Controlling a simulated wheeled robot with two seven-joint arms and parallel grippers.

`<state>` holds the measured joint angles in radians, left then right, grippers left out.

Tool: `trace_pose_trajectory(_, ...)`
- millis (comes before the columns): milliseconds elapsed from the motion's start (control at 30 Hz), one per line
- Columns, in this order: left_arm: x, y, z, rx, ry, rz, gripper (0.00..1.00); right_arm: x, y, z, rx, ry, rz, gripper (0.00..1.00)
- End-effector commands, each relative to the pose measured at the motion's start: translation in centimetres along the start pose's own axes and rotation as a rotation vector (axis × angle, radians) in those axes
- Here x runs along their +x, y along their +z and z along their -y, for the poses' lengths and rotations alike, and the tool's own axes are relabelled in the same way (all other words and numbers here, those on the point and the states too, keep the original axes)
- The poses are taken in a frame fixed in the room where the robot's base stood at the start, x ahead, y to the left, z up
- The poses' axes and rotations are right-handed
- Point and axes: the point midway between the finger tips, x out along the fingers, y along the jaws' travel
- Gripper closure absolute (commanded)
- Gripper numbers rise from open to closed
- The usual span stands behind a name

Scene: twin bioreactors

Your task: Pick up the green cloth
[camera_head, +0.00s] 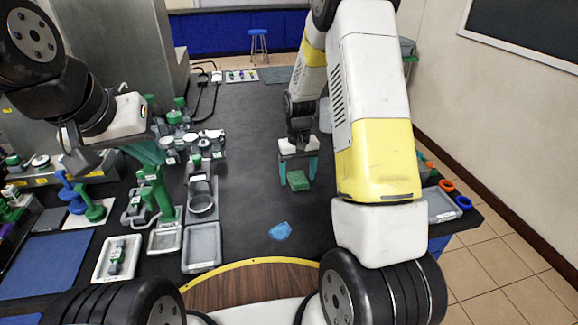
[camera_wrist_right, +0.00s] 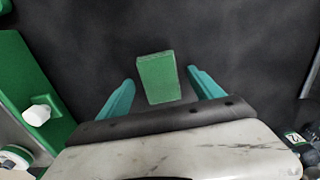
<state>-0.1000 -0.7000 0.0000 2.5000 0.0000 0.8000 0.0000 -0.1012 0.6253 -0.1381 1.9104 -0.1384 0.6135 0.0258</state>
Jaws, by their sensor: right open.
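The green cloth (camera_head: 298,181) is a small folded block on the dark bench top. In the right wrist view the cloth (camera_wrist_right: 158,78) lies between the two teal fingers, with a gap on each side. My right gripper (camera_head: 298,170) is open and points down over the cloth; no finger visibly touches it. The same gripper (camera_wrist_right: 160,82) shows its fingers wide apart in the wrist view. My left gripper (camera_head: 148,152) is over the equipment at the left, with one teal finger showing. Its jaw opening is not clear.
A blue cloth (camera_head: 280,231) lies nearer on the bench (camera_head: 245,150). Green-topped bioreactor parts, a grey tray (camera_head: 202,247) and a white tray (camera_head: 117,258) stand at the left. Another tray (camera_head: 437,205) and coloured rings are at the right edge. The bench around the green cloth is clear.

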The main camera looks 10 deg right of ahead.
Motion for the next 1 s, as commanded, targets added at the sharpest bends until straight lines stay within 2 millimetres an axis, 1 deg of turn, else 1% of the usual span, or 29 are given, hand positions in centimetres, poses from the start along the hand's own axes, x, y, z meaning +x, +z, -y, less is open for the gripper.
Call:
trace_pose_trajectory(33, 0.0, 0.0, 0.0, 0.000, 0.000, 0.000, 1.00, 0.0, 0.0, 0.0, 0.000, 0.000, 0.000, 0.25)
trace_pose_trajectory(67, 0.0, 0.0, 0.0, 0.000, 0.000, 0.000, 1.00, 0.0, 0.0, 0.0, 0.000, 0.000, 0.000, 0.28)
trace_pose_trajectory(100, 0.0, 0.0, 0.0, 0.000, 0.000, 0.000, 1.00, 0.0, 0.0, 0.0, 0.000, 0.000, 0.000, 0.36)
trace_pose_trajectory(167, 0.0, 0.0, 0.0, 0.000, 0.000, 0.000, 1.00, 0.0, 0.0, 0.0, 0.000, 0.000, 0.000, 0.48)
trace_pose_trajectory(200, 0.0, 0.0, 0.0, 0.000, 0.000, 0.000, 1.00, 0.0, 0.0, 0.0, 0.000, 0.000, 0.000, 0.56)
trace_pose_trajectory(367, 0.0, 0.0, 0.0, 0.000, 0.000, 0.000, 1.00, -0.1, 0.0, 0.0, 0.000, 0.000, 0.000, 0.87)
trace_pose_trajectory(400, 0.0, 0.0, 0.0, 0.000, 0.000, 0.000, 1.00, -0.1, 0.0, 0.0, 0.000, 0.000, 0.000, 0.89)
trace_pose_trajectory(600, 0.0, 0.0, 0.0, 0.000, 0.000, 0.000, 1.00, -0.1, 0.0, 0.0, 0.000, 0.000, -0.001, 0.89)
trace_pose_trajectory(733, 0.0, 0.0, 0.0, 0.000, 0.000, 0.000, 1.00, -0.6, -0.1, 0.0, 0.000, 0.000, -0.003, 0.89)
trace_pose_trajectory(867, 0.0, 0.0, 0.0, 0.000, 0.000, 0.000, 1.00, -1.8, -0.1, 0.0, 0.000, 0.000, -0.003, 0.89)
trace_pose_trajectory(1000, 0.0, 0.0, 0.0, 0.000, 0.000, 0.000, 1.00, -4.0, -0.1, 0.1, 0.000, 0.000, -0.005, 0.89)
